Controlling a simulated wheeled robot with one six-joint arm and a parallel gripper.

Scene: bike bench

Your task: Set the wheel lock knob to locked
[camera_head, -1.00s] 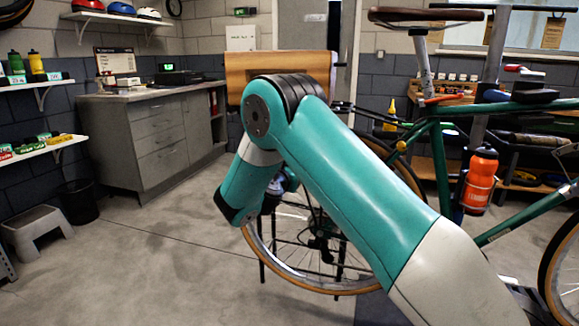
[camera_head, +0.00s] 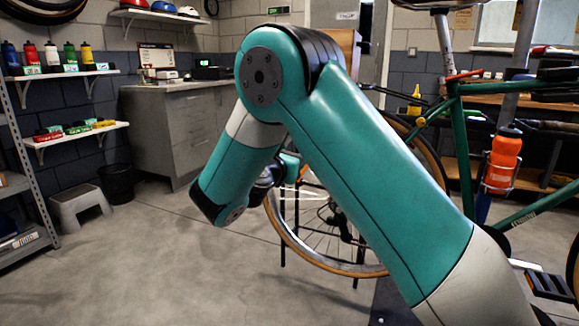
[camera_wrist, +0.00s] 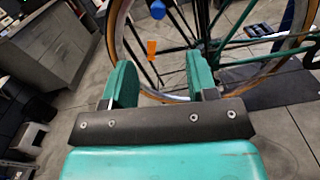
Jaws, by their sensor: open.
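The bike's rear wheel (camera_head: 346,268) stands behind my arm in the head view. In the wrist view its tyre (camera_wrist: 114,32) curves across the top, beyond my fingers. A blue rounded knob (camera_wrist: 157,9) shows at the top edge there, with an orange tag (camera_wrist: 151,47) below it. I cannot tell for sure whether this knob is the wheel lock knob, nor its setting. My gripper (camera_wrist: 158,62) is open, its two green fingers apart with nothing between them. It points toward the wheel, short of it. In the head view my arm largely hides the gripper and part of the wheel.
The green bike frame (camera_head: 462,150) carries an orange bottle (camera_head: 503,158) at the right. A grey cabinet (camera_head: 175,130), a black bin (camera_head: 117,183) and a step stool (camera_head: 80,207) stand at the left. A metal shelf (camera_head: 28,200) is at the left edge. The middle-left floor is clear.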

